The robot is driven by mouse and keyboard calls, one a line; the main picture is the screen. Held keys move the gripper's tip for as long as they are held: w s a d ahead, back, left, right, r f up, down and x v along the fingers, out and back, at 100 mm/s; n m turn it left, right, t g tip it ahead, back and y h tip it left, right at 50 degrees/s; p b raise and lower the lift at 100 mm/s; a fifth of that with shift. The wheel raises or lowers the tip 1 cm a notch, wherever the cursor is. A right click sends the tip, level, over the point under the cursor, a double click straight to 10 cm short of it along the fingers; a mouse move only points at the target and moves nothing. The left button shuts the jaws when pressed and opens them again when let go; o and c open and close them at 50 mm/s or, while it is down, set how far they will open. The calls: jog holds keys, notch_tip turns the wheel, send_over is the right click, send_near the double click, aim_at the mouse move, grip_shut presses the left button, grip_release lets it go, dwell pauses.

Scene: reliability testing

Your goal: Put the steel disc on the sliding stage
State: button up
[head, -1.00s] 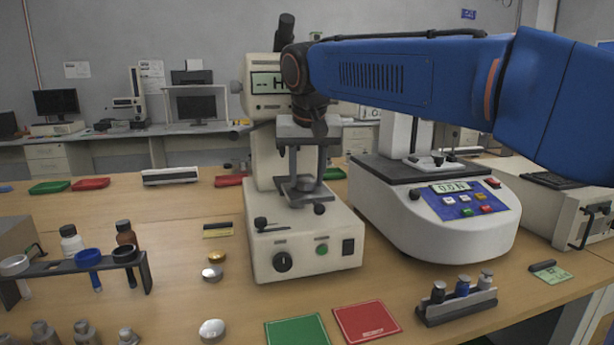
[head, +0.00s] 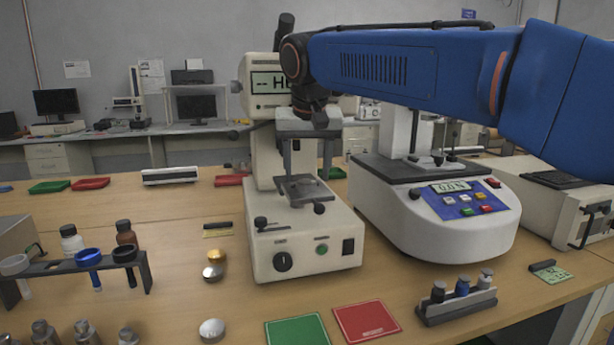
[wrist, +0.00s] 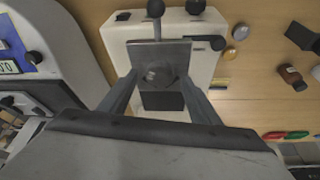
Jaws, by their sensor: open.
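The sliding stage (head: 313,192) is a dark square plate on the front of the cream tester; the wrist view shows its plate (wrist: 175,52) from above. A round grey disc (wrist: 158,74), which looks like the steel disc, lies flat on the plate near its middle. My gripper (head: 305,174) is above the stage, pointing down, with its fingers apart. In the wrist view my gripper (wrist: 160,84) has one finger on each side of the disc, with gaps between. The disc is hard to make out in the head view.
The tester's head (head: 268,82) stands close behind my gripper. A white force tester (head: 435,215) is to the right. A gold disc (head: 216,256) and silvery pieces (head: 213,272) lie on the table at left. Green (head: 297,330) and red (head: 366,321) mats lie in front.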

jog(key=v, duration=1)
jog(key=shift+r, duration=0.15)
jog(key=s+d+f, duration=0.4)
jog(key=d+f, duration=0.3)
jog(key=d, duration=0.2)
jog(key=s+d+f, duration=0.5)
jog(key=d+f, duration=0.1)
jog(key=d, duration=0.3)
jog(key=s+d+f, duration=0.5)
jog(key=s+f, duration=0.3)
jog(key=f, duration=0.4)
jog(key=s+d+f+m, duration=0.1)
jog(key=s+d+f, duration=0.5)
jog(key=f, duration=0.6)
jog(key=s, duration=0.2)
jog(key=shift+s+d, duration=0.3)
jog(key=shift+d, duration=0.05)
jog(key=shift+f, duration=0.1)
